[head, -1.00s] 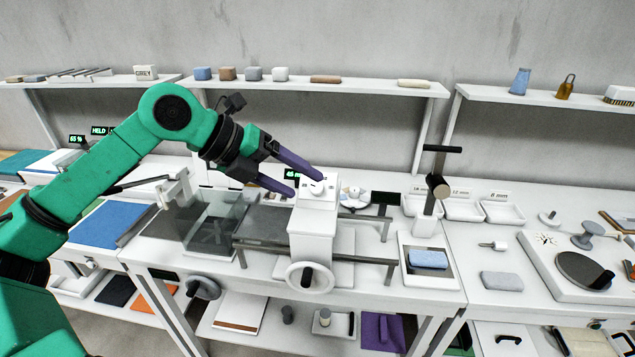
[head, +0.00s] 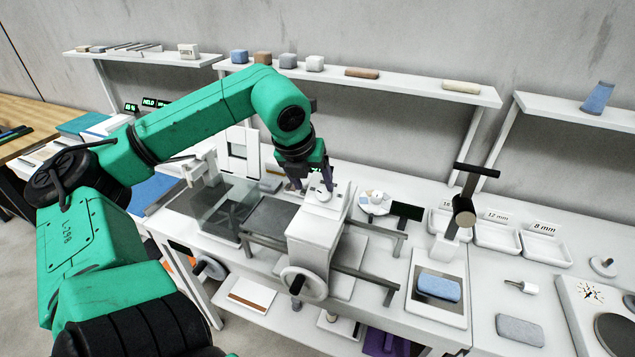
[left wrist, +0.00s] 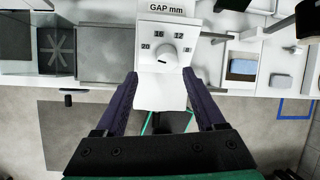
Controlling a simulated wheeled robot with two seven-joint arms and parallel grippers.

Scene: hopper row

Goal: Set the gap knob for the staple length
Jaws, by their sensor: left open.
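The gap knob (left wrist: 167,57) is a round white knob on a white plate marked GAP mm, with numbers such as 20, 16 and 12 around it. A small dark mark shows near its lower edge. It sits on top of the white block (head: 315,240) in the head view. My left gripper (head: 313,187) points down at the knob there. In the left wrist view my left gripper (left wrist: 160,74) is open, its purple fingertips on either side of and just below the knob. I cannot tell whether they touch it. My right gripper is not in view.
Trays labelled 12 mm (head: 497,238) and 8 mm (head: 543,251) stand to the right, behind a tray with a blue block (head: 438,288). A dark-handled post (head: 463,205) rises there. A handwheel (head: 303,283) is on the block's front. A clear guard (head: 222,205) stands left.

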